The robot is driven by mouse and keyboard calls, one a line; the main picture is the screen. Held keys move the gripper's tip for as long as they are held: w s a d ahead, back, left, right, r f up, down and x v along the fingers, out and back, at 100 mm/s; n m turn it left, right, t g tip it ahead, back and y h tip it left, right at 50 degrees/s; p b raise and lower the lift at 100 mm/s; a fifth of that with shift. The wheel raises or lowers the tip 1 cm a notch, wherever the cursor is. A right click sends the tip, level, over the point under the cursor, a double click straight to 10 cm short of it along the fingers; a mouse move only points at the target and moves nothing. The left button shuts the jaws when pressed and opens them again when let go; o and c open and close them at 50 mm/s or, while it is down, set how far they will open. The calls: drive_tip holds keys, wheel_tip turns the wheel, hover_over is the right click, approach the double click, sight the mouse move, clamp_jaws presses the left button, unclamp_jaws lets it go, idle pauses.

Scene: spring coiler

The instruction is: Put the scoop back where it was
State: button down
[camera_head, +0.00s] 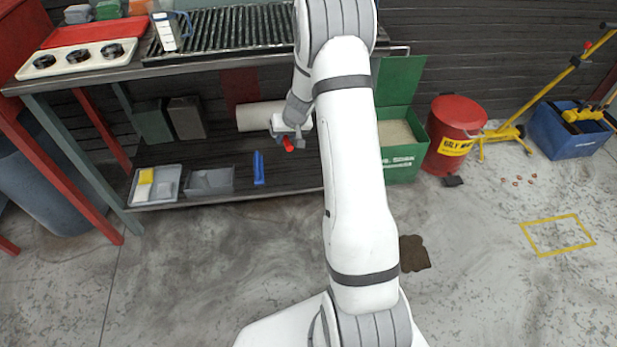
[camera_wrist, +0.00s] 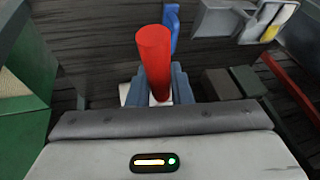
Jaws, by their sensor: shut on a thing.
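My gripper (camera_head: 289,133) is shut on a red cylinder (camera_head: 288,145), which looks like the scoop's handle. It is held above the lower shelf, in front of the bench's dark back. In the wrist view the red cylinder (camera_wrist: 153,52) stands between the blue-grey fingers of my gripper (camera_wrist: 159,84). The rest of the scoop is hidden or too small to make out. An open green bin (camera_head: 402,162) with pale granules inside stands on the floor right of my gripper, beyond my arm. Its green side (camera_wrist: 22,120) shows at the left of the wrist view.
The lower shelf (camera_head: 160,214) holds a grey tray (camera_head: 208,181), a white tray with a yellow item (camera_head: 146,176) and a blue item (camera_head: 258,167). A pale roll (camera_head: 261,116) lies behind my gripper. A red drum (camera_head: 455,130) stands right of the bin. A dark patch (camera_head: 413,254) marks the floor.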

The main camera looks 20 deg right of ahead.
drive_tip(key=shift+w+d+f+m+h+b, duration=0.25)
drive_tip(key=shift+w+d+f+b, duration=1)
drive_tip(key=shift+f, duration=3.4)
drive_tip(key=shift+w+d+f+m+b, duration=0.35)
drive_tip(key=shift+d+f+b, duration=1.8)
drive_tip(key=shift+f, duration=2.55)
drive_tip(key=shift+w+d+f+m+h+b, duration=0.15)
drive_tip(key=shift+w+d+f+m+b, duration=0.45)
drive_tip(key=shift+d+f+b, duration=2.6)
drive_tip(key=a+f+p, duration=0.2)
drive_tip(key=f, duration=0.1)
drive_tip(key=shift+w+a+f+p, duration=0.2)
drive_tip(key=shift+a+p, duration=0.1)
drive_tip(key=shift+p, duration=0.1)
drive_tip(key=c, duration=1.3)
unclamp_jaws()
drive_tip(key=shift+s+r, duration=0.1)
